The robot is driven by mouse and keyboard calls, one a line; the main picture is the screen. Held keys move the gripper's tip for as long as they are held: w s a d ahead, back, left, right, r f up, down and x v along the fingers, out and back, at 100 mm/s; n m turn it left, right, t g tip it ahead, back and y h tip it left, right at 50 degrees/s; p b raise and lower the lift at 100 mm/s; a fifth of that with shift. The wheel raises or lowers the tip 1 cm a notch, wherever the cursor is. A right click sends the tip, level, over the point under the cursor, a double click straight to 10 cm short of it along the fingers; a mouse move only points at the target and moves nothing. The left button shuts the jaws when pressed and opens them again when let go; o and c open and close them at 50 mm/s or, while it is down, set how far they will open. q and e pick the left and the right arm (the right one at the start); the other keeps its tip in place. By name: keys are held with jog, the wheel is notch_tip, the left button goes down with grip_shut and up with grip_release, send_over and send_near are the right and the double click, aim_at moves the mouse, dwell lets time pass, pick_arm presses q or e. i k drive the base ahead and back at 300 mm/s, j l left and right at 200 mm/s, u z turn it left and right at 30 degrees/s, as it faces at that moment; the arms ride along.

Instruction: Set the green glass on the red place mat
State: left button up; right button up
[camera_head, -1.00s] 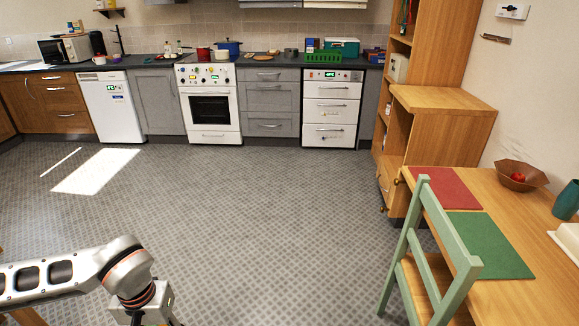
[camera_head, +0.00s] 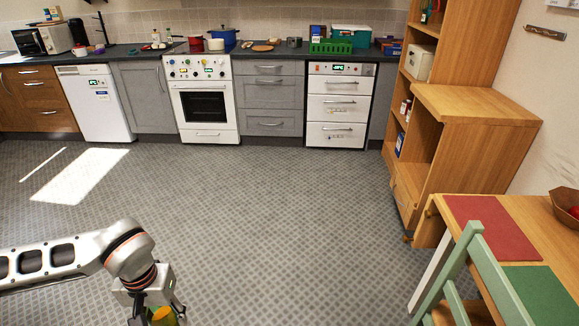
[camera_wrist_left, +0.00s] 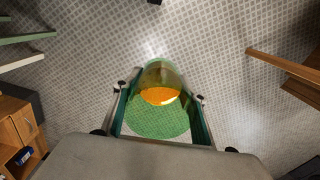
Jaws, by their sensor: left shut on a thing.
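The green glass (camera_wrist_left: 160,124) is see-through and holds an orange liquid. In the left wrist view it sits between the two fingers of my left gripper (camera_wrist_left: 160,95), which is shut on it above the floor. In the head view the gripper (camera_head: 160,307) is at the bottom left, and only a yellow-green bit of the glass (camera_head: 165,317) shows at the frame edge. The red place mat (camera_head: 489,226) lies flat and bare on the wooden table at the right, far from the gripper. My right gripper is out of view.
A green mat (camera_head: 540,293) lies in front of the red mat. A green chair (camera_head: 478,275) stands at the table's left side. A brown bowl (camera_head: 566,207) is on the table at the right edge. A wooden shelf unit (camera_head: 470,130) stands behind. The floor between is clear.

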aim_at(489, 223)
jog(key=i, duration=2.05)
jog(key=i+j+z, duration=0.15)
jog(key=i+z, duration=0.15)
jog(key=i, duration=0.45)
jog(key=z, duration=3.3)
